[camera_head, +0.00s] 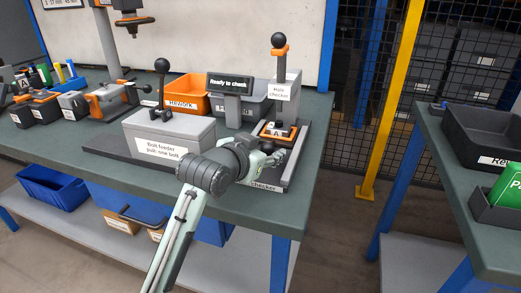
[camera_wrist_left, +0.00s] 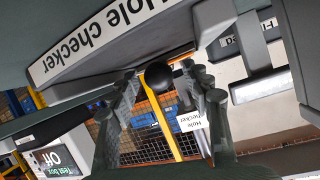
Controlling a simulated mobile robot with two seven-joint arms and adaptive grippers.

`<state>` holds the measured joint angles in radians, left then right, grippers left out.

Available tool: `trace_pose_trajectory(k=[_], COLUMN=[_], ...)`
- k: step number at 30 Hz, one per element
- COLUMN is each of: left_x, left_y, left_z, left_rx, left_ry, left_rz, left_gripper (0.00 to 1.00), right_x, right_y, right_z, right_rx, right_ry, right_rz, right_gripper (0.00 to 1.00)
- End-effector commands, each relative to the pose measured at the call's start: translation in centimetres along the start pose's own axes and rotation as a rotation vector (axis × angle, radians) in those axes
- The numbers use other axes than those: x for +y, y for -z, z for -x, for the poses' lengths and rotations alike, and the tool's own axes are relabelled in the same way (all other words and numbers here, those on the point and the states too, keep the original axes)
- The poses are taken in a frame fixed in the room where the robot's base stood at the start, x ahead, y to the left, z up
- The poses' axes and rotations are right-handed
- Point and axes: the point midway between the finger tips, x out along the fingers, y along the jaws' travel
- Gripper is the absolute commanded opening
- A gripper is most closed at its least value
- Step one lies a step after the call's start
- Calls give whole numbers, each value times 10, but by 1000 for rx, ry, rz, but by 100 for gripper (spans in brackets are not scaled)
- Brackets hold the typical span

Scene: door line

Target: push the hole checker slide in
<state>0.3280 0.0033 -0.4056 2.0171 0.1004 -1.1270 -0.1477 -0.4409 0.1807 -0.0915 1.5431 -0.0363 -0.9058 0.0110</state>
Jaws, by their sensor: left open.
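The hole checker (camera_head: 281,98) stands at the right end of the bench, with a black ball on its upright lever (camera_head: 278,41). Its slide (camera_head: 277,131), an orange and dark piece marked A, sits low at its front. My left gripper (camera_head: 268,158) is just in front of the slide, low over the checker's base. In the left wrist view, its fingers (camera_wrist_left: 158,95) are spread open, with a black ball knob (camera_wrist_left: 158,75) showing between them. I cannot tell whether the fingers touch it. The gripper hides part of the slide's front. My right gripper is not in view.
A grey bolt feeder (camera_head: 170,135) stands left of my arm. A screen (camera_head: 230,84) reads "Ready to check". Behind are an orange bin (camera_head: 188,91) and a grey bin (camera_head: 253,102). Another bench (camera_head: 452,200) stands at the right beyond a floor gap.

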Motion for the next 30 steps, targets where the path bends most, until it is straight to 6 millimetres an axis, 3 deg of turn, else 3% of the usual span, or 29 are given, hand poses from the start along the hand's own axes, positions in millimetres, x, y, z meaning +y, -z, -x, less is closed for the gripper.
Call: trace_pose_trajectory(k=[5,12,18,30], left_x=[0,0,0,0], left_y=[0,1,1,0], left_z=[23,76,107,118], left_rx=[1,4,3,2], left_ry=[0,1,1,0], left_rz=[-1,-1,-1,1], left_gripper=[49,49,49,49], right_x=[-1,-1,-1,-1], right_y=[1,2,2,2], right_z=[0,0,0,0], right_rx=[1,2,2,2], right_ry=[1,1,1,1], right_rz=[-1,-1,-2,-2], right_gripper=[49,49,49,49])
